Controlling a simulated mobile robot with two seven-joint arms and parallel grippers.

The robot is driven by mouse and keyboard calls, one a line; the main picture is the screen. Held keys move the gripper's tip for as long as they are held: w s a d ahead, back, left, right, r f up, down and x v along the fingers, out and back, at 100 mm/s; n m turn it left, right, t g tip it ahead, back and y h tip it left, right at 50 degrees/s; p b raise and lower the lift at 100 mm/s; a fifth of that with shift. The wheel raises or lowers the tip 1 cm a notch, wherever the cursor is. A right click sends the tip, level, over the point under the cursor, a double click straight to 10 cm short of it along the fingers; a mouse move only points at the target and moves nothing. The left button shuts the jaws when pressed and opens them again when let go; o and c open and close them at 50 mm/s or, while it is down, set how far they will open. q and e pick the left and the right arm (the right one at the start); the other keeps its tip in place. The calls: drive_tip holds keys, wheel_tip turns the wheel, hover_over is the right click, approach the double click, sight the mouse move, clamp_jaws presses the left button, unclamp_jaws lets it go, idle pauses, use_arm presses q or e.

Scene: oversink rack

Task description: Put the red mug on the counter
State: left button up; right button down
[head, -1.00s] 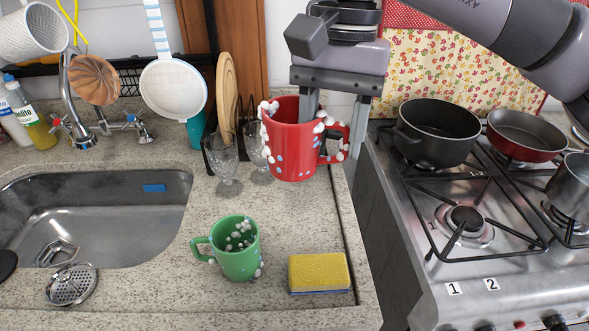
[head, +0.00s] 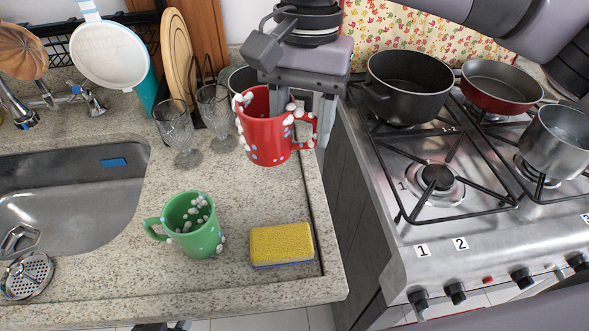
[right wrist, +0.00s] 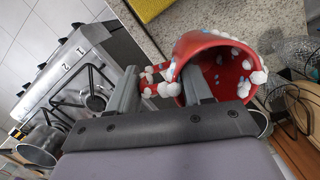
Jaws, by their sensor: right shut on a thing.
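The red mug (head: 262,128), dotted with white and pale blue bumps, is upright over the back right part of the counter (head: 130,280). My right gripper (head: 300,112) comes down from above and is shut on the mug's handle side, one finger inside the rim and one outside by the handle. The right wrist view shows the mug (right wrist: 215,65) with its open mouth, and the gripper's fingers (right wrist: 160,88) at its wall and handle. I cannot tell whether the mug's base touches the counter.
A green mug (head: 192,226) and a yellow sponge (head: 281,244) stand nearer the front. Two glasses (head: 176,135) and a plate rack are left of the red mug. The sink (head: 75,190) is left. The stove with pots (head: 410,88) is right, past the counter's edge.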

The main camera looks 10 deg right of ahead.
wheel_tip(320, 180, down, 11)
drive_tip(key=shift+f+p, duration=0.15)
drive_tip(key=shift+p, duration=0.4)
drive_tip(key=shift+f, duration=0.1)
drive_tip(key=shift+f, duration=0.1)
drive_tip(key=shift+c, duration=2.4)
unclamp_jaws()
